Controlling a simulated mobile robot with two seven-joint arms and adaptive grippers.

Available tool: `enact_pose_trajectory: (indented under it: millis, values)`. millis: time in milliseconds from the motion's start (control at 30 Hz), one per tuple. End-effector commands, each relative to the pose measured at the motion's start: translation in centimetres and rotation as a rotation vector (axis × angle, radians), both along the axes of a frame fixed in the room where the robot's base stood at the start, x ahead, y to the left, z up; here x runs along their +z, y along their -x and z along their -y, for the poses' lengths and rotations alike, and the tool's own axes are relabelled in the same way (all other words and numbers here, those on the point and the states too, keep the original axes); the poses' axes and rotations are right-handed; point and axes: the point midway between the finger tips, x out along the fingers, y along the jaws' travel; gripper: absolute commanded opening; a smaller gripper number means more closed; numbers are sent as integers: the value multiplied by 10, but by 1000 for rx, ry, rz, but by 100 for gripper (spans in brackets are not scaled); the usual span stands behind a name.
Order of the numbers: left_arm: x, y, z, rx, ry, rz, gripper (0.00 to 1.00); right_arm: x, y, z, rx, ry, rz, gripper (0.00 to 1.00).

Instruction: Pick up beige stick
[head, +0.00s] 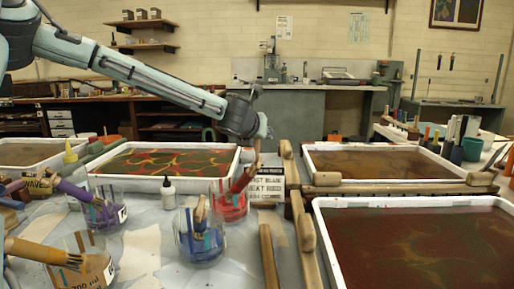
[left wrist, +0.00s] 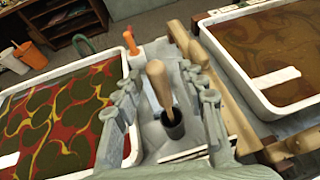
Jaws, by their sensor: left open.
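A beige wooden stick (left wrist: 158,82) with a rounded end shows in the left wrist view, its lower part in a small dark cup or collar. It lies between the two grey fingers of my left gripper (left wrist: 165,112), which are spread apart with room on both sides. I cannot tell that either finger touches it. In the head view my left gripper (head: 254,138) reaches in from the left and hangs over the strip between the trays. A bit of the beige stick (head: 257,156) shows just below it; the rest is hidden. My right gripper is not in view.
A red-and-yellow marbled tray (head: 104,169) lies left of the gripper, a brown one (head: 311,161) right. A printed sign box (head: 266,183), a glass jar with red liquid (head: 228,208) and one with blue (head: 200,246) stand close by. Other wooden bars (head: 268,255) lie in front.

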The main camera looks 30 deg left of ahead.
Motion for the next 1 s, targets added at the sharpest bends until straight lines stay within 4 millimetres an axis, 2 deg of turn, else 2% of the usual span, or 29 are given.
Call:
enact_pose_trajectory:
  millis: [267,500,600,1000]
  values:
    - [-1,-3,-1,-1,0,1,40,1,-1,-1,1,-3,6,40]
    - [-1,-2,-1,-1,0,1,10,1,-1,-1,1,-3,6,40]
    - [0,-2,-1,-1,0,1,1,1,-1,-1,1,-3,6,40]
    - [4,-2,-1,0,-1,2,0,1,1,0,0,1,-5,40]
